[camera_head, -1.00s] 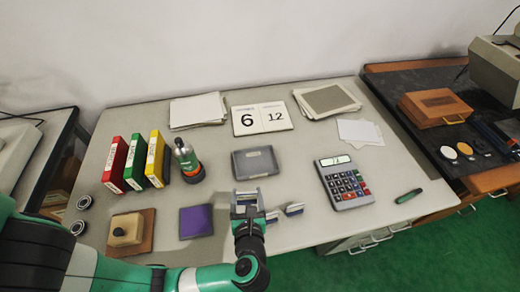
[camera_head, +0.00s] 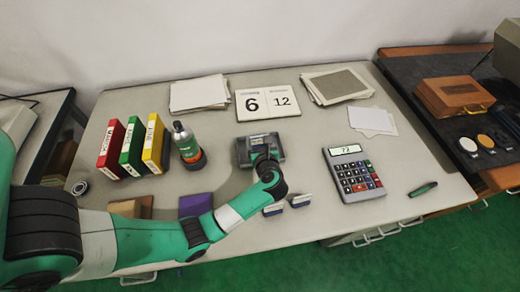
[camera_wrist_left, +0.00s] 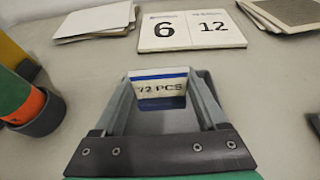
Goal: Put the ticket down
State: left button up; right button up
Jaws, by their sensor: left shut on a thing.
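My left gripper (camera_head: 264,158) is over the dark grey tray (camera_head: 243,156) in the middle of the table. In the left wrist view its fingers (camera_wrist_left: 161,88) are shut on a white ticket (camera_wrist_left: 158,87) with a blue stripe and the print "72 PCS". The ticket stands upright between the fingertips, with the grey tray (camera_wrist_left: 202,84) behind and below it. Whether the ticket touches the tray I cannot tell. My right gripper is not in view.
A calculator (camera_head: 355,184) lies right of the tray. A bottle (camera_head: 187,147) and red, green and yellow binders (camera_head: 152,146) stand to the left. A calendar (camera_head: 268,103) and paper stacks (camera_head: 199,94) are behind. The tabletop between tray and calculator is clear.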

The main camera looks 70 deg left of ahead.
aim_at(260, 145)
pick_arm(q)
jog(key=shift+w+a+f, duration=0.25)
jog(key=shift+a+f, duration=0.15)
jog(key=shift+f, duration=0.3)
jog(key=shift+w+a, duration=0.15)
jog(key=shift+w+a+f+b, duration=0.1)
jog(key=shift+a+f+b, duration=0.05)
jog(key=shift+f+b, duration=0.3)
notch_tip(260, 145, down, 3)
jog(key=shift+b, duration=0.95)
jog(key=shift+r, duration=0.1)
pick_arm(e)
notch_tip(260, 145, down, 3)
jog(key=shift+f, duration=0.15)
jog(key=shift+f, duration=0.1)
